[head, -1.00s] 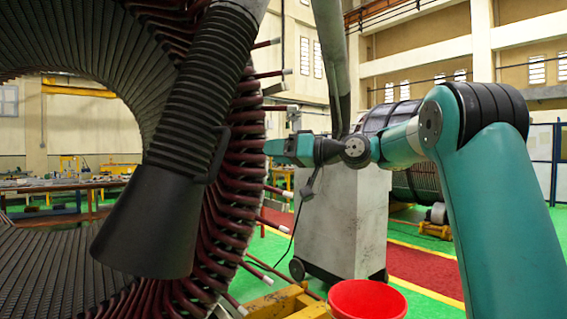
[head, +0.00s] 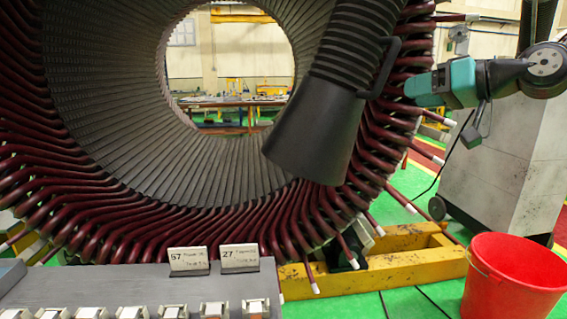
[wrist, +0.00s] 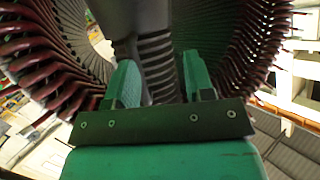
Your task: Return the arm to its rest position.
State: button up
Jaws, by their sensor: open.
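My gripper (wrist: 160,82) shows in the wrist view with its two green fingers apart and nothing between them. In the head view my teal and dark wrist (head: 462,82) is at the upper right, beside the stator's right rim; the fingertips are not clear there. The large stator (head: 110,190) has dark red coil ends around its rim with white tips on several leads. It also fills the background of the wrist view (wrist: 42,55). A black ribbed extraction hose with a cone hood (head: 318,135) hangs in front of the stator, left of my wrist.
A red bucket (head: 512,278) stands on the green floor at lower right. A grey wheeled cabinet (head: 495,165) stands behind my arm. A yellow stand (head: 405,262) is under the stator. A grey bench (head: 120,282) at lower left holds several small clamps and two labelled cards (head: 214,260).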

jog(key=s+a+f+n+g+h, duration=0.1)
jog(key=s+a+f+g, duration=0.3)
jog(key=s+a+f, duration=0.5)
jog(key=s+a+f+g+h, duration=0.1)
jog(key=s+f+g, duration=0.1)
jog(key=s+f, duration=0.2)
jog(key=s+a+f+n+g+h, duration=0.1)
jog(key=s+a+f+g+h, duration=0.1)
jog(key=s, duration=0.9)
jog(key=s+a+f+n+g+h, duration=0.1)
jog(key=s+f+g, duration=0.2)
jog(key=s+f, duration=0.3)
jog(key=shift+s+a+f+h, duration=0.15)
jog(key=shift+s+f+h, duration=0.15)
jog(key=shift+s, duration=0.35)
